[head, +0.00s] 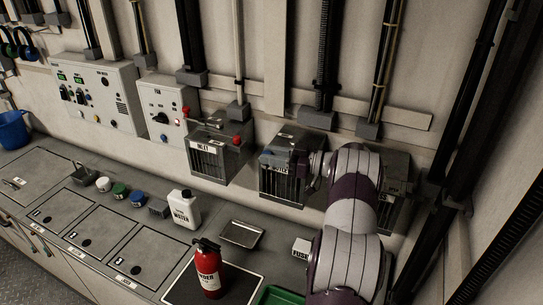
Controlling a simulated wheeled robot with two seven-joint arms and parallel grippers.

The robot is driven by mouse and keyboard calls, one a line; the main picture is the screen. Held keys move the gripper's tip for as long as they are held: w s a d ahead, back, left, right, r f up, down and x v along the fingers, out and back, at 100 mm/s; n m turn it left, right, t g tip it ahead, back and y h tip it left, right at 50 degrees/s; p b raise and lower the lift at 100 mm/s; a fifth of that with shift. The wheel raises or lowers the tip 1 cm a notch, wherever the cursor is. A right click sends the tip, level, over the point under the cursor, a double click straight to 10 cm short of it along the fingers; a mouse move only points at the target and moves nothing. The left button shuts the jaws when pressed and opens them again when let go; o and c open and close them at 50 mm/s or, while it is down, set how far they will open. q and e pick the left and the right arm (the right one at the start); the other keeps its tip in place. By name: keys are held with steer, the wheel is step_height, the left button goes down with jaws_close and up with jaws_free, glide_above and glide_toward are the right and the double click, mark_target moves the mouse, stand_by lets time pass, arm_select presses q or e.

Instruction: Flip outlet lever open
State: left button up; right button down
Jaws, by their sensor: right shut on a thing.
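The outlet box (279,178) is a grey caged box on the back wall, in the middle of the head view. Its label is partly covered and hard to read. My right arm comes in from the lower right, and my right gripper (307,168) is at the right front side of this box. The gripper is shut on the outlet lever, which is mostly hidden behind the gripper and wrist, so its angle cannot be told. The inlet box (209,164) hangs to the left, with a red knob (237,141) at its upper right. My left gripper is out of view.
A further caged box (397,186) is partly behind my arm. On the counter below stand a white water jug (184,211), a red extinguisher (209,268), a metal tray (241,234) and a fuse box (301,248). Control panels (97,92) are on the left wall.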

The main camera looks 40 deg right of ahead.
steer(key=shift+r, duration=0.15)
steer(key=c, duration=0.8)
jaws_free()
steer(key=shift+c, duration=0.2)
steer(key=s+d+r+b, duration=0.3)
steer(key=s+r+b, duration=0.1)
steer(key=s+r, duration=0.7)
steer(key=shift+s+d+b, duration=0.15)
steer(key=shift+d+b, duration=0.05)
steer(key=shift+b, duration=0.1)
